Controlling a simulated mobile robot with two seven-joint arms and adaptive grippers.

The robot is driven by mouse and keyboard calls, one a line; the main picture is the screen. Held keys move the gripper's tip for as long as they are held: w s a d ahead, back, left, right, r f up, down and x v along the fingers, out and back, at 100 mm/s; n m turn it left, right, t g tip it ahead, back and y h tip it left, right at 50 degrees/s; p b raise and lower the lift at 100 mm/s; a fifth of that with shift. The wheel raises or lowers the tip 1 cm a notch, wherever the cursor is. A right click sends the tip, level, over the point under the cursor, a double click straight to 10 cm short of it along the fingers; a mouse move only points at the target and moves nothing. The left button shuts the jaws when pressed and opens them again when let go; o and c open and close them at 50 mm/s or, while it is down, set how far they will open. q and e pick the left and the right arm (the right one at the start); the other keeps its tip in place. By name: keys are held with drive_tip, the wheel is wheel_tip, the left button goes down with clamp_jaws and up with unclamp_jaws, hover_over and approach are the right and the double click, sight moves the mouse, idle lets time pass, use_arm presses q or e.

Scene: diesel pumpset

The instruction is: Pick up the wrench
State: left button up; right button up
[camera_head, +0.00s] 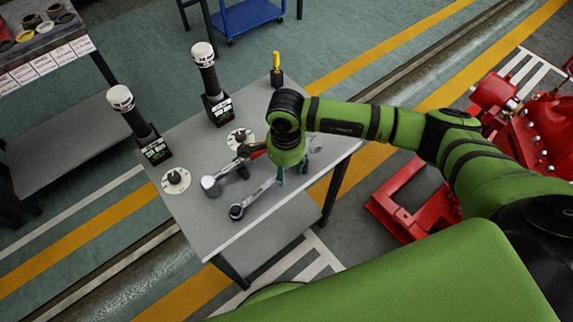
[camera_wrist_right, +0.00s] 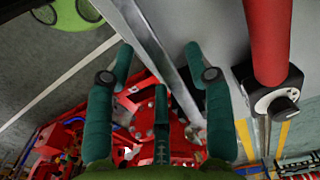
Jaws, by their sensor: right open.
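The silver wrench (camera_head: 262,191) lies flat on the grey table (camera_head: 185,138) near its front edge, with a dark ring end at the lower left. My right gripper (camera_head: 292,172) points down over the wrench's upper right part and hides some of it. In the right wrist view its teal fingers (camera_wrist_right: 159,60) are apart. A long silver bar (camera_wrist_right: 172,68), apparently the wrench, runs diagonally between them; I see no clear grip on it. My left gripper is not in view.
A red-handled tool with a round silver head (camera_head: 210,184) lies beside the wrench; its red handle (camera_wrist_right: 268,40) is close to my right fingers. Red machinery (camera_head: 410,200) is right.

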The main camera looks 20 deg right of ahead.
sight(287, 171)
drive_tip(key=shift+w, duration=0.1)
clamp_jaws()
drive_tip(key=shift+r, duration=0.1)
drive_tip(key=shift+r, duration=0.2)
wheel_tip(287, 171, up, 4)
drive_tip(key=shift+f+b, duration=0.2)
drive_tip(key=shift+b, duration=0.85)
drive_tip(key=s+d+r+b, duration=0.3)
drive_tip(key=s+d+r, duration=0.2)
drive_tip(key=s, duration=0.5)
drive_tip(key=shift+d+r, duration=0.4)
drive_tip(key=shift+r, duration=0.55)
drive_tip(key=shift+f, duration=0.1)
